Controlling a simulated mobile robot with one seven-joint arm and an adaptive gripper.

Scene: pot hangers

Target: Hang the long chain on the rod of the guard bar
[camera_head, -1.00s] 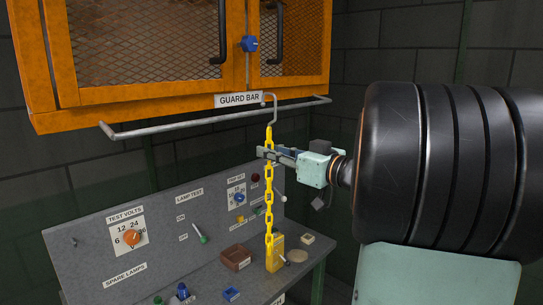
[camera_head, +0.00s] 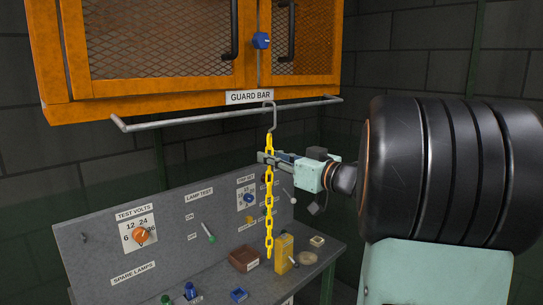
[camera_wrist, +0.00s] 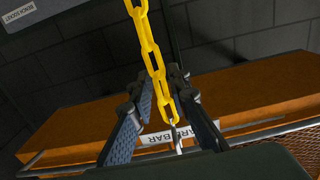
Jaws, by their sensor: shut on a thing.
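The long yellow chain (camera_head: 269,200) hangs straight down, with a grey wire hook (camera_head: 272,118) at its upper end. My gripper (camera_head: 265,157) is shut on the chain near its top, just below the hook. The guard bar's grey rod (camera_head: 200,117) runs below the orange cabinet. In the wrist view the chain (camera_wrist: 150,50) passes between my fingers, and the hook (camera_wrist: 177,138) lies near the rod (camera_wrist: 275,132).
The orange cabinet (camera_head: 160,85) with mesh doors is above and behind the rod. A grey panel (camera_head: 110,245) with knobs and switches stands below. A yellow box (camera_head: 284,252) and a brown box (camera_head: 243,258) sit on the bench near the chain's lower end.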

